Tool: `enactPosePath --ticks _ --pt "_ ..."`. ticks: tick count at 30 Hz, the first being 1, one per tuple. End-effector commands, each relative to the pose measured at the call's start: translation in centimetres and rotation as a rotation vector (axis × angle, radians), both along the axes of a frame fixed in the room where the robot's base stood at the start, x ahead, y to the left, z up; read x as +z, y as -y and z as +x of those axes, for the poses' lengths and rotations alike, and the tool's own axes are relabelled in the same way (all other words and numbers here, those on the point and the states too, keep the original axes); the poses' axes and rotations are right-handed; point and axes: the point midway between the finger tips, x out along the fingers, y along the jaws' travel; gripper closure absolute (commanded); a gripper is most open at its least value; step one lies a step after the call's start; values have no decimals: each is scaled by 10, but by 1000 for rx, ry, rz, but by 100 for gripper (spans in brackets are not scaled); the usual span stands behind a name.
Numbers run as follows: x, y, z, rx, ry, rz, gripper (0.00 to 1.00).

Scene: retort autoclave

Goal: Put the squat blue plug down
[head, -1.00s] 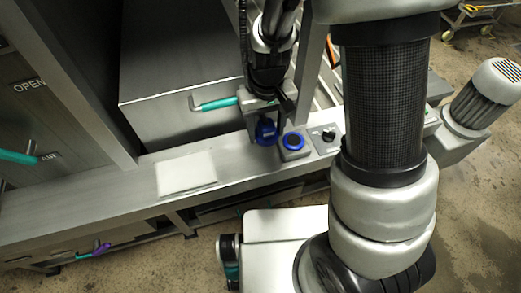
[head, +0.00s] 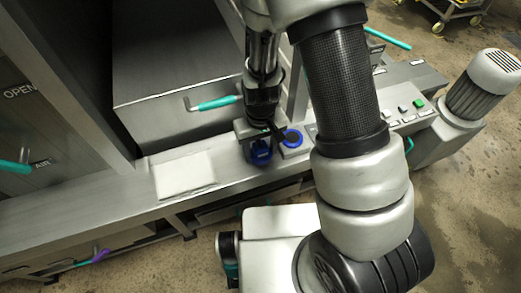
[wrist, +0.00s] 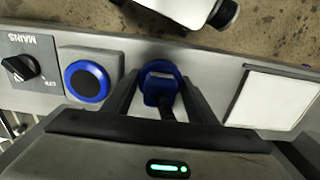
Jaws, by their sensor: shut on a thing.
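The squat blue plug (head: 261,155) is between the fingers of my gripper (head: 256,146), over the grey metal ledge (head: 228,172). In the wrist view the plug (wrist: 158,78) shows its blue rounded end, with a dark cord or stem running back toward the gripper. My gripper (wrist: 160,100) is shut on it. The plug is at or just above the ledge; I cannot tell whether it touches. The fingers partly hide it.
A white square pad (head: 184,175) lies on the ledge to the left. A round blue-ringed socket or button (head: 292,138) is close on the right. The black MAINS knob (wrist: 20,68) is beyond it. Bare ledge lies between gripper and pad.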

Motion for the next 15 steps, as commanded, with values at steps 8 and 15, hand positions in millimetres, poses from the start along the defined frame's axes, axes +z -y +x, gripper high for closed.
enactPosePath --ticks 8,15 --pt "-3 0 1 0 2 1 84" --pt "-4 0 1 0 1 0 29"
